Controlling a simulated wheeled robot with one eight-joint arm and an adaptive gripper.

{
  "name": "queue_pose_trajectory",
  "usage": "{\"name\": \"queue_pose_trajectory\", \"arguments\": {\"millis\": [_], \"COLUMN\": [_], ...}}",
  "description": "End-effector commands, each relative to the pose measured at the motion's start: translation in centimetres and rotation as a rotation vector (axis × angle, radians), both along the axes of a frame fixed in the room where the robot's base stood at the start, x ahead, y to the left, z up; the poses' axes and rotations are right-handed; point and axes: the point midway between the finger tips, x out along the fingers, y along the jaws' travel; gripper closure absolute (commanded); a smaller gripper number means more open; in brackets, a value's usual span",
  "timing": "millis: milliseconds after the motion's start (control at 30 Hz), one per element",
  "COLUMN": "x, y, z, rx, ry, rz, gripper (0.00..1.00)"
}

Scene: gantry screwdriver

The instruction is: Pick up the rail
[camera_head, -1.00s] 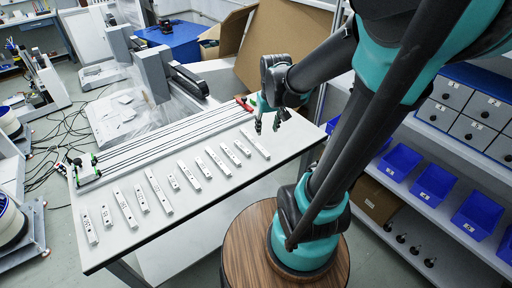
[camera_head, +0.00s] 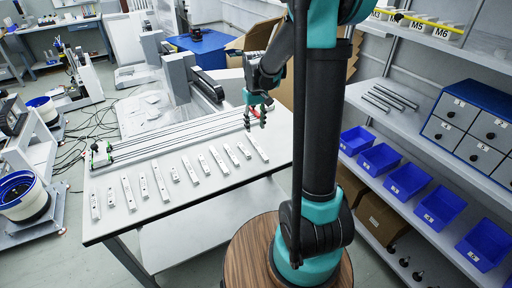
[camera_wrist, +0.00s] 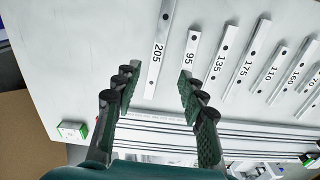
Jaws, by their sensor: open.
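White rails with holes and printed numbers lie in a row on the white table (camera_head: 205,207). In the wrist view the rail marked 205 (camera_wrist: 160,47) runs up the picture, its near end lying between my open fingers. The rail marked 95 (camera_wrist: 190,48) is beside it, close to the right finger. The rail marked 135 (camera_wrist: 216,66) is further right. My gripper (camera_wrist: 157,80) is open and empty. In the head view my gripper (camera_head: 256,117) is over the far right end of the row, near the rightmost rail (camera_head: 257,147). Its height above the rails is unclear.
A gantry with long dark rods (camera_head: 180,134) runs along the table behind the rails. A shelf with blue bins (camera_head: 407,180) and grey drawers (camera_head: 484,140) stands at the right. Cardboard (camera_head: 259,37) stands behind the table. The table's front strip is clear.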

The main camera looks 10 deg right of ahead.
Motion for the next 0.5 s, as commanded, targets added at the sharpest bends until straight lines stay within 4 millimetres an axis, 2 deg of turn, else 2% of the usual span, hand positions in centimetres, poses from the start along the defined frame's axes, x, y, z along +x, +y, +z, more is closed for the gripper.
{"name": "queue_pose_trajectory", "arguments": {"millis": [100,200,500], "x": [0.0,0.0,0.1], "y": [0.0,0.0,-0.2], "z": [-2.2,-3.4,-5.6], "rx": [0.000,0.000,0.000], "ry": [0.000,0.000,0.000], "rz": [0.000,0.000,-0.001], "gripper": [0.59,0.59,0.59]}}
